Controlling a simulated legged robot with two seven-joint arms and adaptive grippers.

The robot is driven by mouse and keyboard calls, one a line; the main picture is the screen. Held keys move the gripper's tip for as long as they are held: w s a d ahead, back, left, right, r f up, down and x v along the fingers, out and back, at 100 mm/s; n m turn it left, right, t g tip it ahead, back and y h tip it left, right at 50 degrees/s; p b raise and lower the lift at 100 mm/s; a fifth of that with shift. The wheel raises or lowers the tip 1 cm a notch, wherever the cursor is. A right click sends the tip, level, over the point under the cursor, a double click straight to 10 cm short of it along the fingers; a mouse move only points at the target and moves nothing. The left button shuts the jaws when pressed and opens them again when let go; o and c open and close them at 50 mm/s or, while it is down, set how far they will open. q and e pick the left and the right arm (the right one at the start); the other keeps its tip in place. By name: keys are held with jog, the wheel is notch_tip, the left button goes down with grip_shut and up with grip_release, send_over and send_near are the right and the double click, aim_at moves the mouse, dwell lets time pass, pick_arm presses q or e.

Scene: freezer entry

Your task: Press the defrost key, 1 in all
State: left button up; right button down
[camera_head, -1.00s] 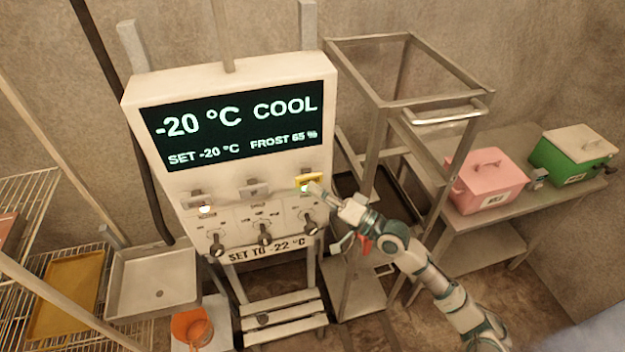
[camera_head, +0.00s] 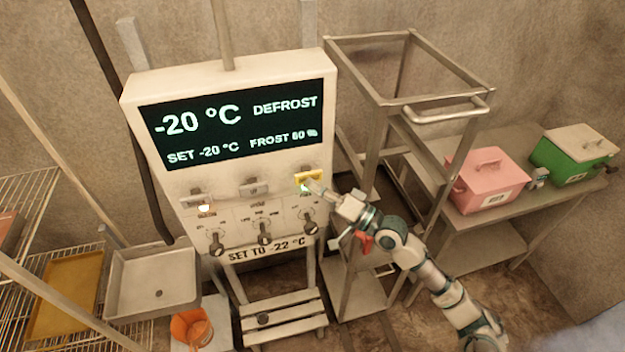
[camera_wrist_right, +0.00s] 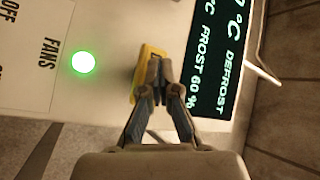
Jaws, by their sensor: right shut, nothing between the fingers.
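The white control panel (camera_head: 150,93) stands ahead with a dark display (camera_head: 237,125) reading "-20 °C DEFROST", "SET -20 °C" and "FROST 60 %". A yellow key (camera_head: 307,179) sits at the right end of the key row below the display. My right gripper (camera_head: 318,188) is shut and empty, its fingertips at the yellow key's lower edge. In the right wrist view my right gripper (camera_wrist_right: 159,95) overlaps the yellow key (camera_wrist_right: 146,68); I cannot tell whether they touch. A green lamp (camera_wrist_right: 83,62) glows beside it. My left gripper is not in view.
Two grey keys (camera_head: 255,189) and three knobs (camera_head: 264,239) share the panel. A metal rack (camera_head: 378,150) stands close right of it. A pink box (camera_head: 487,182) and a green box (camera_head: 572,156) sit on a steel table. An orange bucket (camera_head: 191,327) stands below left.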

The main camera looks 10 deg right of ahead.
jog(key=shift+w, duration=0.1)
jog(key=shift+a, duration=0.45)
jog(key=shift+s, duration=0.3)
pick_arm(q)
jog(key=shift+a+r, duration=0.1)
pick_arm(e)
jog(key=shift+v, duration=0.9)
jog(key=shift+a+r, duration=0.1)
pick_arm(q)
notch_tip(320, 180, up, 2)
jog(key=p, duration=0.2)
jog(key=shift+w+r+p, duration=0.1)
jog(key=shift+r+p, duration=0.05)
jog(key=shift+p, duration=0.15)
pick_arm(e)
jog(key=s, duration=0.5)
